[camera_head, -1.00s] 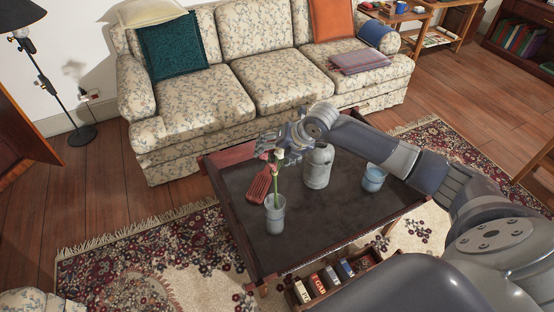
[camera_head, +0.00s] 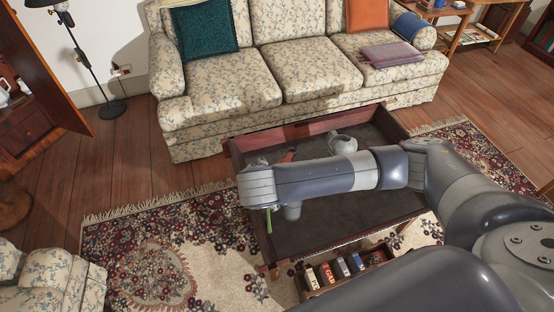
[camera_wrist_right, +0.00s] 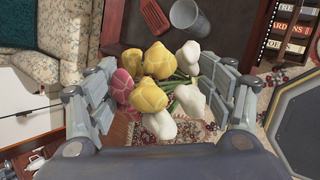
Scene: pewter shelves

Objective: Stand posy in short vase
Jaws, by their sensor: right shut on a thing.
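My right gripper is shut on the posy. The right wrist view shows its yellow, pink and white blooms (camera_wrist_right: 155,85) between the two fingers (camera_wrist_right: 160,100). In the head view my right forearm hides the gripper, and the posy's green stem (camera_head: 268,221) hangs below it at the table's front left. A grey tumbler-like vessel (camera_head: 292,212) stands on the table just right of the stem, its upper part hidden by my arm; it appears open and empty in the wrist view (camera_wrist_right: 188,18). A grey-white rounded vessel (camera_head: 342,144) shows behind my arm. I cannot tell which is the short vase. My left gripper is not in view.
The low table (camera_head: 375,136) has a raised reddish rim. A red slotted utensil (camera_wrist_right: 155,18) lies near the tumbler. A rack of small books (camera_head: 342,268) sits at the table's front. A floral sofa (camera_head: 320,78) stands behind; patterned rug (camera_head: 165,240) lies around.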

